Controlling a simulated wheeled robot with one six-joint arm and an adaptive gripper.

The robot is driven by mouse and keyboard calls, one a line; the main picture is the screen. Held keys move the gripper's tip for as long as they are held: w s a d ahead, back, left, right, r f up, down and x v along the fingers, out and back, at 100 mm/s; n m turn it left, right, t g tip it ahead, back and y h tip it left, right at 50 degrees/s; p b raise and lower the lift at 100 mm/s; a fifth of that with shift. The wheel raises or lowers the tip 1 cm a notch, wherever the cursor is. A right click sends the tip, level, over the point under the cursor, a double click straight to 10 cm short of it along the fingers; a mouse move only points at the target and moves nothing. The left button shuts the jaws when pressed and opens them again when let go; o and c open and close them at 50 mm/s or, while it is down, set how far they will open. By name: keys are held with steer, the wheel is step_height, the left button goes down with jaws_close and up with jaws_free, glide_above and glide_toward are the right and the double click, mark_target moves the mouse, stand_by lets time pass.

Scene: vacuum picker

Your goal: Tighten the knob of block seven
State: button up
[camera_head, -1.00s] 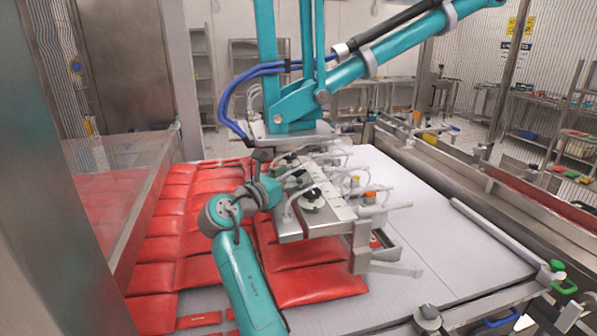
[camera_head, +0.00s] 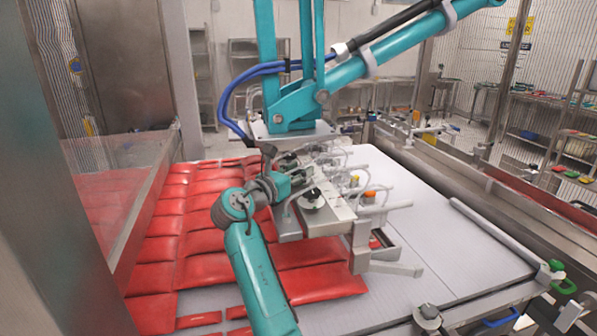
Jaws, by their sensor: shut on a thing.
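The picker head (camera_head: 335,215) is a grey metal frame with several blocks, clear hoses and knobs. A black knob (camera_head: 312,199) stands uncovered on its near part. An orange-topped knob (camera_head: 369,196) sits further right. My gripper (camera_head: 299,175) reaches in from the left, over the left side of the head, just behind the uncovered black knob. It is small and dark here and looks shut on a knob, which its fingers mostly hide. I cannot read block numbers, so I cannot tell from markings which is block seven.
Red flat packs (camera_head: 215,235) cover the left of the white table (camera_head: 440,240); its right side is clear. A teal overhead arm (camera_head: 300,100) with blue hoses holds the head from above. A clear panel (camera_head: 115,185) and metal post stand at left.

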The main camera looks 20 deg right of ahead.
mark_target(299, 169)
steer(key=shift+m+g+h, duration=0.3)
steer(key=m+g+h, duration=0.1)
steer(key=m+g, duration=0.1)
steer(key=m+g+h, duration=0.1)
steer(key=g, duration=0.2)
steer(key=shift+m+h, duration=0.3)
steer(key=shift+m, duration=0.1)
steer(key=shift+m+g+h, duration=0.3)
steer(key=shift+m+g, duration=0.7)
steer(key=shift+g, duration=0.8)
steer(key=shift+m+g, duration=0.5)
steer(key=shift+g, duration=0.4)
steer(key=o, duration=1.2)
steer(key=shift+c, duration=0.2)
step_height(299, 169, up, 10)
steer(key=shift+f, duration=0.1)
